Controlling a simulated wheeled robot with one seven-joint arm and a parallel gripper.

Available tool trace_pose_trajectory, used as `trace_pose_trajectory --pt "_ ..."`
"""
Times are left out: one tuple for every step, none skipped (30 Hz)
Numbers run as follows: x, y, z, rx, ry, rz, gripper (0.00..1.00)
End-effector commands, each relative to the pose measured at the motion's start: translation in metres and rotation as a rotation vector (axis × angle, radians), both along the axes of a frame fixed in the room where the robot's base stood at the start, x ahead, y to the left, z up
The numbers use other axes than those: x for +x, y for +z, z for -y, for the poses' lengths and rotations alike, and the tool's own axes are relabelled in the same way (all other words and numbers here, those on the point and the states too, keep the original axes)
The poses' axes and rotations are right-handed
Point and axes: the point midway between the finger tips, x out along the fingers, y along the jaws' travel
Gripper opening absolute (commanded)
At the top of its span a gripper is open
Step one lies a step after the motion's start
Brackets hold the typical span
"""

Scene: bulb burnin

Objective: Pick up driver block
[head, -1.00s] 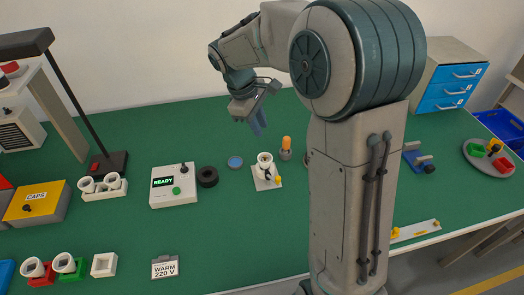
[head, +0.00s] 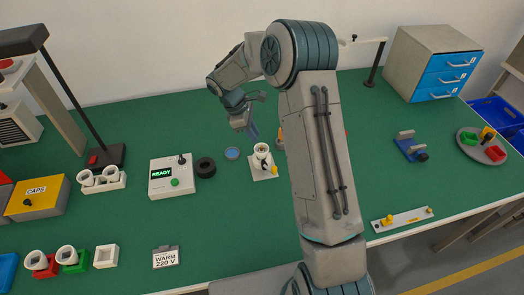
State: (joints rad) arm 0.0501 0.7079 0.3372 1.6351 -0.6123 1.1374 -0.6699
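No block is labelled as a driver, so I cannot tell for certain which one is the driver block. On the round grey tray (head: 472,151) at the right lie a green block (head: 468,138), a red block (head: 494,153) and a yellow piece (head: 487,131) with a dark top. At front left are a red block (head: 45,269) and a green block (head: 76,264), each with a white ring-shaped socket. My gripper (head: 252,133) points down above the bench behind the white socket stand (head: 264,167). I cannot see whether its fingers are apart. My arm partly hides an orange-topped item (head: 280,135).
A white READY box (head: 172,186), black ring (head: 205,167) and blue disc (head: 232,153) stand left of the socket stand. A blue fixture (head: 409,150), white bar (head: 402,219) and drawer cabinet (head: 431,62) are at right. Green bench (head: 225,220) is clear at front centre.

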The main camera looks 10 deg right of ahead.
Motion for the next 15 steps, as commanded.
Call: trace_pose_trajectory --pt "-0.001 -0.003 0.002 0.000 0.000 -0.001 0.20" --pt "-0.001 -0.005 0.002 0.001 0.000 0.000 0.20" --pt "-0.001 -0.007 0.003 0.000 0.000 0.000 0.20" --pt "-0.001 -0.008 0.004 0.000 0.000 -0.001 0.20" --pt "-0.002 -0.010 0.005 0.000 -0.001 -0.002 0.20" --pt "-0.003 -0.014 0.006 0.000 -0.001 -0.003 0.20" --pt "-0.003 -0.017 0.008 0.000 -0.001 -0.003 0.20" --pt "-0.004 -0.021 0.009 0.000 -0.002 -0.005 0.20" --pt "-0.005 -0.027 0.011 0.000 -0.002 -0.004 0.20" --pt "-0.005 -0.031 0.013 0.000 -0.002 -0.003 0.20" --pt "-0.006 -0.035 0.014 0.000 -0.002 -0.005 0.20" --pt "-0.006 -0.041 0.016 0.000 -0.001 -0.003 0.20" --pt "-0.007 -0.045 0.018 -0.001 -0.001 -0.002 0.20" --pt "-0.007 -0.048 0.019 -0.002 -0.001 -0.001 0.20" --pt "-0.007 -0.051 0.020 -0.001 -0.001 0.000 0.20"
